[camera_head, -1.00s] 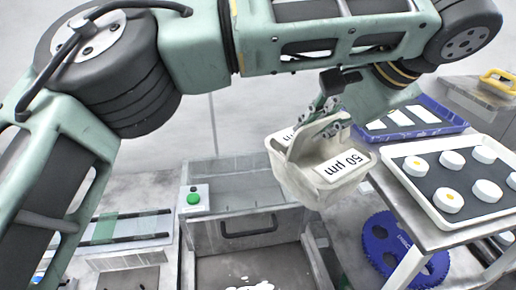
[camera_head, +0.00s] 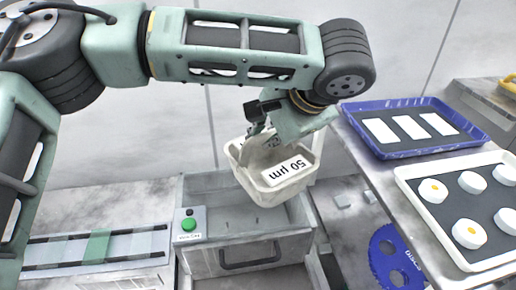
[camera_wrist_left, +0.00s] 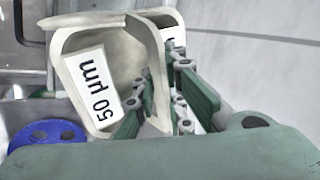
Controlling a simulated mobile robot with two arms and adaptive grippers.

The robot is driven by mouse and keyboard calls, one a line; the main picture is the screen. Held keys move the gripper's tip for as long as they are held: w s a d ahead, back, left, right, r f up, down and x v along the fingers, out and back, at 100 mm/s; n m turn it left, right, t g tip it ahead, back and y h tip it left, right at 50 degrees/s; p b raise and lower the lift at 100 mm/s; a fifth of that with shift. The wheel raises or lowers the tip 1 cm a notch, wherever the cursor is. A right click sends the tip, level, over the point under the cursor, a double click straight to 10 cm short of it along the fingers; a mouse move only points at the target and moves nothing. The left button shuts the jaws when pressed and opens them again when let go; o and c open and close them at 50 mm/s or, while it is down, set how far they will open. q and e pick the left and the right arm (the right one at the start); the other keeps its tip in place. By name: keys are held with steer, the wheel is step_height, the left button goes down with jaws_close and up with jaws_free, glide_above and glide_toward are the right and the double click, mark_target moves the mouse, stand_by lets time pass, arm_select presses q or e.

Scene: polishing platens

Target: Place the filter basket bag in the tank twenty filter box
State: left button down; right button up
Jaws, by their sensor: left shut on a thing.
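The filter basket bag (camera_head: 262,188) is a cream, open-topped basket with a white "50 µm" label. My left gripper (camera_head: 262,128) is shut on its upper part and holds it in the air, tilted, above the open metal box. In the left wrist view the bag (camera_wrist_left: 85,50) hangs from the fingers of my left gripper (camera_wrist_left: 165,95). The grey metal filter box (camera_head: 208,262) stands below, with a dark handle on its front and a green button beside it. The bag hides part of its opening. My right gripper is not in view.
A green button (camera_head: 189,224) sits on a small panel at the box's left. A blue tray (camera_head: 440,150) with white strips and a white tray (camera_head: 410,172) with several round pucks stand on a bench at right. A blue toothed disc (camera_head: 392,258) is below.

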mark_target(259, 154)
arm_select(q)
steer(key=shift+w+a+f, duration=0.2)
steer(key=shift+a+f, duration=0.1)
steer(key=shift+a, duration=0.15)
steer(key=shift+w+a+f, duration=0.2)
steer(key=shift+a+f, duration=0.05)
steer(key=shift+a, duration=0.2)
step_height(259, 154, down, 4)
steer(key=shift+s+r+p, duration=0.1)
steer(key=shift+r+p, duration=0.1)
steer(key=shift+p, duration=0.9)
steer(key=shift+f, duration=0.35)
steer(key=c, duration=2.2)
jaws_free()
steer(key=shift+f, duration=0.1)
steer(key=o, duration=0.4)
